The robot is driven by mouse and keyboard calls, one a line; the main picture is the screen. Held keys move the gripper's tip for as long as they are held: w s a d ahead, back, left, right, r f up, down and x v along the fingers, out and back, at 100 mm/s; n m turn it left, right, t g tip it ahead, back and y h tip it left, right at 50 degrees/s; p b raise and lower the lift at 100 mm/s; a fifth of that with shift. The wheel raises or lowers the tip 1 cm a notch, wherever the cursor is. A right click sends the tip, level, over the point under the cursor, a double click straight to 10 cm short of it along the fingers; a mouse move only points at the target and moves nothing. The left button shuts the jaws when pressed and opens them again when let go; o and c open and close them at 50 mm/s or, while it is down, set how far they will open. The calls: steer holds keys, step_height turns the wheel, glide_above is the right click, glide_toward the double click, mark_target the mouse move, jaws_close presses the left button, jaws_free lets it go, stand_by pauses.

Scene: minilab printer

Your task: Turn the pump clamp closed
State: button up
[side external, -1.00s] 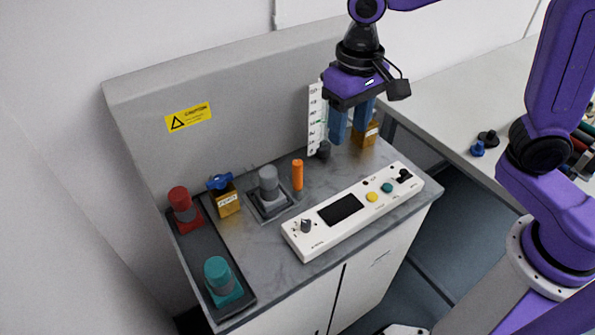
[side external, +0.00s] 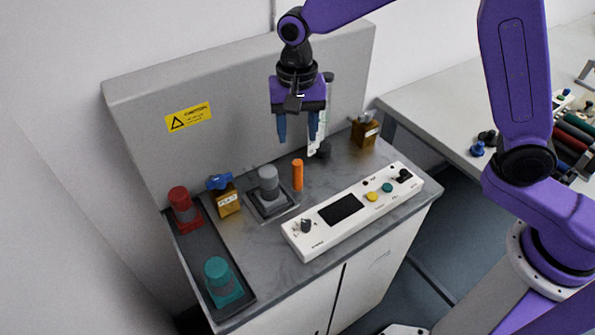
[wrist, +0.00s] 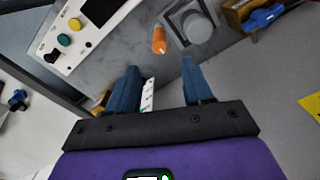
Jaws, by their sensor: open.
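No part is labelled as the pump clamp, so I cannot tell for certain which it is. A grey round knob-like part (side external: 268,178) stands on a square grey base on the bench, also in the wrist view (wrist: 197,27). An upright orange cylinder (side external: 297,175) is just right of it, also in the wrist view (wrist: 159,40). A gold block (side external: 229,204) with a blue handle (side external: 219,181) is to its left; its handle shows in the wrist view (wrist: 264,16). My gripper (side external: 298,139) is open and empty, pointing down above the bench near the orange cylinder.
A white control panel (side external: 324,241) lies along the bench front. A white scale strip (side external: 320,132) and a second gold block (side external: 365,132) stand at the right. Red (side external: 180,203) and teal (side external: 218,276) knobs sit in a dark tray at the left. The grey back wall (side external: 245,110) is close behind.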

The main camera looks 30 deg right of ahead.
mark_target(298, 173)
step_height(298, 173, down, 12)
steer(key=shift+f, duration=0.15)
stand_by(0.3)
jaws_close()
